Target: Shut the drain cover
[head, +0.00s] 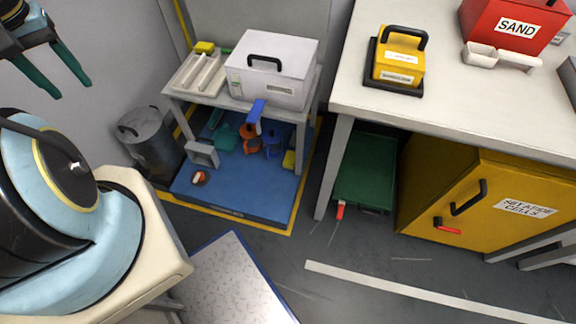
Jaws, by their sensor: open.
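My gripper (70,91) is at the upper left, with its two teal fingers spread apart and nothing between them. It is high up and well away from the floor items. No part is labelled as a drain cover. A flat dark green piece (365,172) lies low under the right table, with a red tab (340,210) at its front left corner; I cannot tell whether it is the drain cover or whether it is open. A blue tray (250,204) with a yellow border lies under the smaller table and holds several loose items.
A pale lidded box (272,75) stands on the smaller table. A yellow case (400,62) and red sand box (508,25) stand on the right table (455,95). A yellow cabinet (430,200) stands below. A grey bin (150,140) is at left. The middle floor (350,250) is clear.

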